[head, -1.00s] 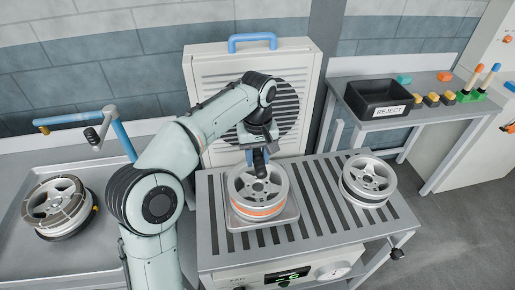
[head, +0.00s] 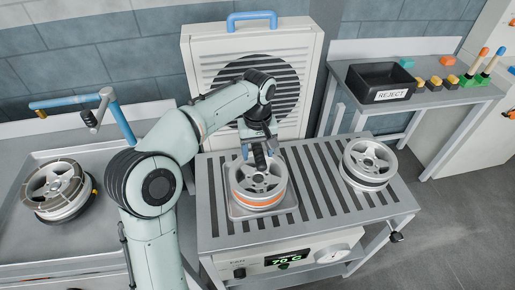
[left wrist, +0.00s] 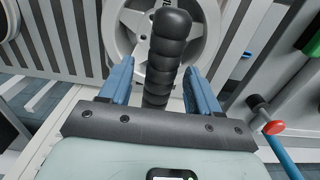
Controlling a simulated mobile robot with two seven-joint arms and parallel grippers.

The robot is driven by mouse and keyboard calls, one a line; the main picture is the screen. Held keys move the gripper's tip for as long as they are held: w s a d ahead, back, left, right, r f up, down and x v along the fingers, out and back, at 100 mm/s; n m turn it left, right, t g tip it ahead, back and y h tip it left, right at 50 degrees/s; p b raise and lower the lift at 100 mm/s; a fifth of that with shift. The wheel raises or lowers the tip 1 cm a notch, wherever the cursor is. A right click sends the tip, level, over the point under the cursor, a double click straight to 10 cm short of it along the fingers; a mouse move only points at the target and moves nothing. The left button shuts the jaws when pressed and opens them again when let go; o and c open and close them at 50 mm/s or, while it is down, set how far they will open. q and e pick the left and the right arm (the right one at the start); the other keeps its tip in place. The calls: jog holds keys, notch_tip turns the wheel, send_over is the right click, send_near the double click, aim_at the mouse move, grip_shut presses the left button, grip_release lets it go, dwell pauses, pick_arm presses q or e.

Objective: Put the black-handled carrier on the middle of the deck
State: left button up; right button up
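The carrier's black ribbed handle (head: 260,157) stands upright over the wheel with an orange band (head: 258,201). This wheel sits on a grey square tray (head: 235,212) on the left-middle part of the slatted deck (head: 325,208). My left gripper (head: 260,153) is just above the wheel, with its blue fingers spread on either side of the handle. The left wrist view shows the handle (left wrist: 168,50) between the open fingers (left wrist: 160,88), with a gap on both sides. The carrier's lower part is hidden by the handle and wheel. My right gripper is out of view.
A second wheel (head: 369,165) stands on the deck's right side. A wheel wrapped in wire (head: 56,192) sits in the left basin below a blue swing arm (head: 121,120). A louvred panel (head: 310,60) stands behind the deck. A black REJECT bin (head: 380,82) is on the right bench.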

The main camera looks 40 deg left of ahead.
pick_arm(q)
notch_tip(320, 180, up, 12)
jog(key=p, duration=0.3)
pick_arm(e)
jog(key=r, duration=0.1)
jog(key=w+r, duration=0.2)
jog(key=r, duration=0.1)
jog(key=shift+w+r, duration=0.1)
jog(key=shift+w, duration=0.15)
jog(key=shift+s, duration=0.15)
